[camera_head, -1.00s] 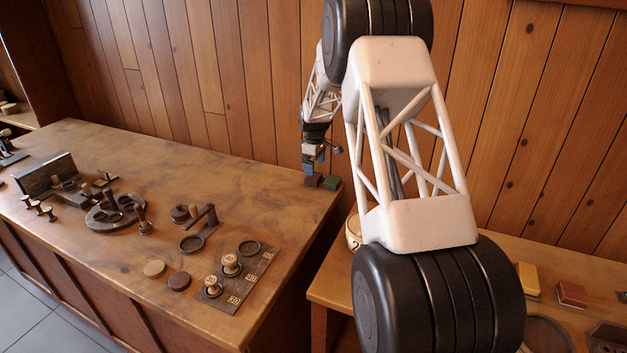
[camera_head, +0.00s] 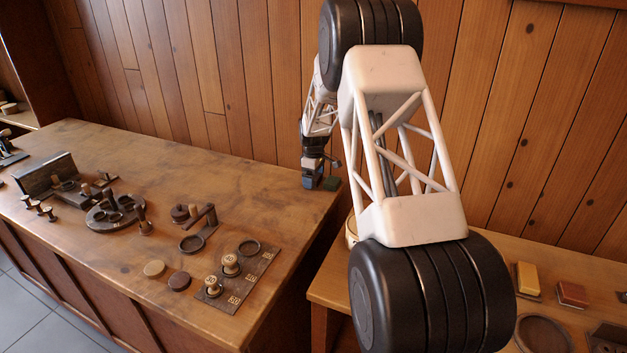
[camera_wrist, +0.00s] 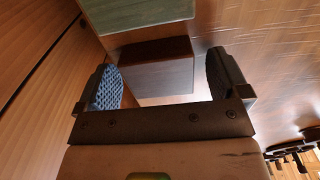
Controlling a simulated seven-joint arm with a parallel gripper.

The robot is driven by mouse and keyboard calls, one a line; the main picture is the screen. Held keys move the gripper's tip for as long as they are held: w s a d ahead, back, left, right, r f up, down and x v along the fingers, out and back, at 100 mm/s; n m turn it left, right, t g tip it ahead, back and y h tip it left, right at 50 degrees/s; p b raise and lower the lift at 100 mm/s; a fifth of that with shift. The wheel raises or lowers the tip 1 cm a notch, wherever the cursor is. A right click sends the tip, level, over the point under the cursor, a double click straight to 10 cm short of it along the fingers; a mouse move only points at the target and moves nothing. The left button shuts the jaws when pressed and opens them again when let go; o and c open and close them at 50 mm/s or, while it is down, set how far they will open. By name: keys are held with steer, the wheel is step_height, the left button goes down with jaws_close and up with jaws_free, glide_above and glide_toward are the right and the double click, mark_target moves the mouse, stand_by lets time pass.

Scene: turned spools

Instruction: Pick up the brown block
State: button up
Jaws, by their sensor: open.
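The brown block (camera_wrist: 152,52) is dark reddish-brown and stands on the wooden workbench (camera_head: 262,178) near its back right corner. The fingers are open and have blue textured pads. In the head view my gripper (camera_head: 311,182) is low at the bench, and its fingers hide the brown block.
A green block (camera_head: 329,184) lies close to the brown one; it also shows at the top of the wrist view (camera_wrist: 135,12). The plank wall (camera_head: 240,80) rises behind. Spools, rings and discs stand on the bench's front left. A second table (camera_head: 480,262) is at right.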

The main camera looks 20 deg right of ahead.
steer(key=shift+c, duration=0.2)
steer(key=c, duration=1)
steer(key=shift+o, duration=0.2)
steer(key=shift+r, duration=0.1)
steer(key=shift+r, duration=0.75)
step_height(320, 180, up, 2)
steer(key=shift+r, duration=0.1)
steer(key=s+a, duration=0.1)
steer(key=s, duration=0.4)
steer(key=s+a, duration=0.1)
steer(key=s, duration=0.4)
steer(key=s+a+r, duration=0.1)
steer(key=s, duration=0.4)
steer(key=shift+s+a+r, duration=0.1)
steer(key=shift+s+a, duration=0.15)
steer(key=shift+s, duration=0.05)
